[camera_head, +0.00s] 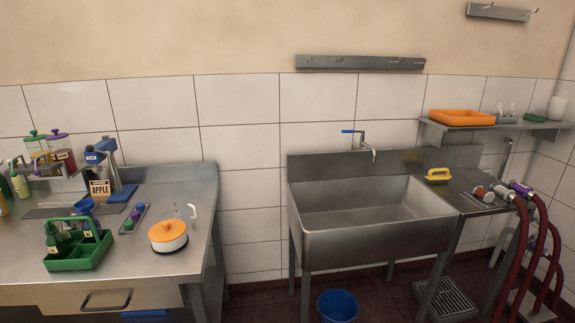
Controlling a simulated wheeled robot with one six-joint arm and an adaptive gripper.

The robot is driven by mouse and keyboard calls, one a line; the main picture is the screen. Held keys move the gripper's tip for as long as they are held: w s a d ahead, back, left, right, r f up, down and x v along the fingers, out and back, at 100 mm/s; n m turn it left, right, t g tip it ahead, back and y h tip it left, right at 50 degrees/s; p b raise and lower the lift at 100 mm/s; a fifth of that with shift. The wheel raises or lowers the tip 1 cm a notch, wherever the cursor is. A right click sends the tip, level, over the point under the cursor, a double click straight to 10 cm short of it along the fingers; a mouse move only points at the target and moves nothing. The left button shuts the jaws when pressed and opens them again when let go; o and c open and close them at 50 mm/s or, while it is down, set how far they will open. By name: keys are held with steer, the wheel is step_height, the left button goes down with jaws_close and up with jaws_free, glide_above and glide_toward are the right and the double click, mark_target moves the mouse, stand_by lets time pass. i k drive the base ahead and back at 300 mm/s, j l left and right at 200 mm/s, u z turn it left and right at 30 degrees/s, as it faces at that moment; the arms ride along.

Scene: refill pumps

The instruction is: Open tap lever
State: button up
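No water can be made out under the spout. The steel sink (372,231) looks empty. My gripper is not in this view.
A steel table (205,200) at left holds a green caddy (78,263) and an orange-lidded pot (168,235). A blue bucket (337,305) stands below the sink.

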mark_target(362, 132)
steer(key=i+z, duration=0.1)
steer(key=i, duration=0.35)
steer(key=i+j+z, duration=0.15)
steer(key=i, duration=0.3)
steer(key=i+j+z, duration=0.1)
steer(key=i, duration=0.35)
